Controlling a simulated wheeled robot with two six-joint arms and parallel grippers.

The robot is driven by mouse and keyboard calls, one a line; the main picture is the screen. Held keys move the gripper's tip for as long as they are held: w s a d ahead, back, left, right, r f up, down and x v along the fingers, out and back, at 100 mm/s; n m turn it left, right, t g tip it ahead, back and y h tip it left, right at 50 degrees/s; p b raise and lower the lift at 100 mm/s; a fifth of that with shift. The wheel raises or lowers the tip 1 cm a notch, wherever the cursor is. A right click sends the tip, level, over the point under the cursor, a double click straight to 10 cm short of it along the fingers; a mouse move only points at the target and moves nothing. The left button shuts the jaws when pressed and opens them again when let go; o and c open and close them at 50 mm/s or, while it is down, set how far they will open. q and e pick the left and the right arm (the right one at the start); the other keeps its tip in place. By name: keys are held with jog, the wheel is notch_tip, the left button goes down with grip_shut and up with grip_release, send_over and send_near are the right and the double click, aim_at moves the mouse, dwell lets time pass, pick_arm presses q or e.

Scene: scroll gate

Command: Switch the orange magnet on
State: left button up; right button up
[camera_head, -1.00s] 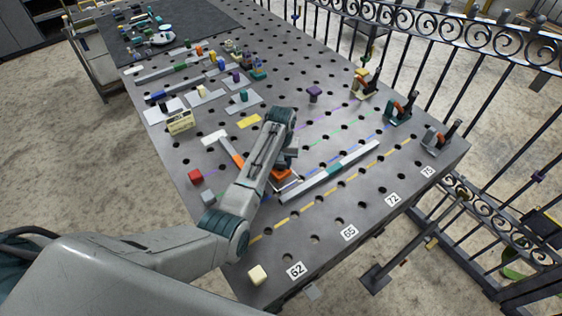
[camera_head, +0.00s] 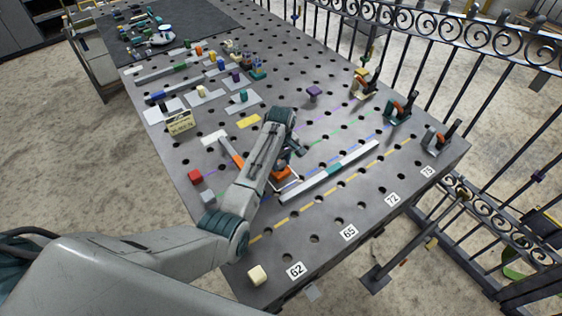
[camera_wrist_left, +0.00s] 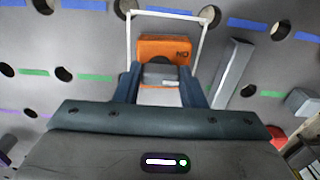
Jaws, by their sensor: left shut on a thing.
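The orange magnet (camera_head: 283,174) is a small block on the grey perforated table, partly hidden by my left arm in the head view. In the left wrist view the orange magnet (camera_wrist_left: 155,46) lies inside a thin white outline (camera_wrist_left: 204,40), with upside-down "ON" lettering at its right side. My left gripper (camera_wrist_left: 160,86) is shut on a small grey knob (camera_wrist_left: 160,74) at the magnet's near side. In the head view the left gripper (camera_head: 293,153) is close by the magnet, its grip partly hidden. My right gripper is out of view.
A long grey bar with a teal patch (camera_head: 350,163) lies right of the magnet, and an orange-and-grey bar (camera_head: 231,152) lies left. A red block (camera_head: 196,176) stands farther left. Toggle clamps (camera_head: 438,139) line the right edge beside a black railing.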

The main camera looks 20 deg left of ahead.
aim_at(280, 162)
pick_arm(q)
jog(key=shift+a+r+n, duration=0.1)
jog(key=shift+n, duration=0.2)
jog(key=shift+w, duration=0.1)
jog(key=o, duration=1)
jog(key=shift+r, duration=0.45)
notch_tip(280, 162, up, 10)
jog(key=b, duration=0.3)
jog(key=shift+b, duration=0.3)
